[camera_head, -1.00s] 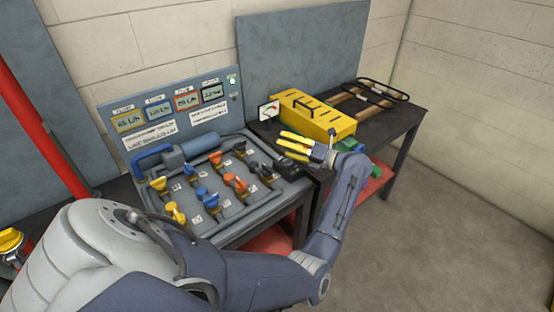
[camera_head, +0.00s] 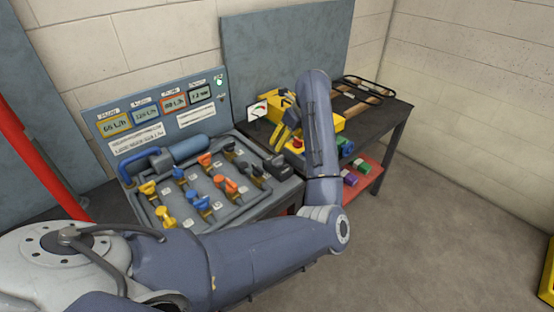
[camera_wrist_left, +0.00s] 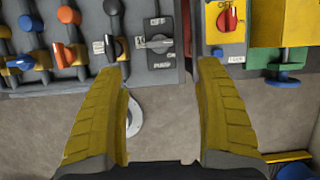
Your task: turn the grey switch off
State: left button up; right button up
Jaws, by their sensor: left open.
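The grey switch (camera_wrist_left: 160,42) is a dark rotary knob on a grey plate, with OFF and ON labels beside it. It is near the top middle of the left wrist view, just beyond my left gripper (camera_wrist_left: 164,64). The yellow fingers are spread wide with nothing between them, and the switch lies ahead of the gap, not visibly touched. In the head view the switch (camera_head: 279,167) sits at the right end of the valve panel. There my left gripper (camera_head: 286,127) is above and beyond it, partly hidden by my wrist. My right gripper is not in view.
Left of the switch are several coloured valve handles (camera_head: 225,184). To its right, a yellow box with a red rotary knob (camera_wrist_left: 229,19) stands close to my right-hand finger. A green part with a blue knob (camera_wrist_left: 283,76) is farther right. Free floor shows below the panel edge.

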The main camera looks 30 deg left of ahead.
aim_at(278, 158)
pick_arm(q)
jog(key=x, duration=1.3)
jog(key=shift+a, duration=0.1)
jog(key=c, duration=1.3)
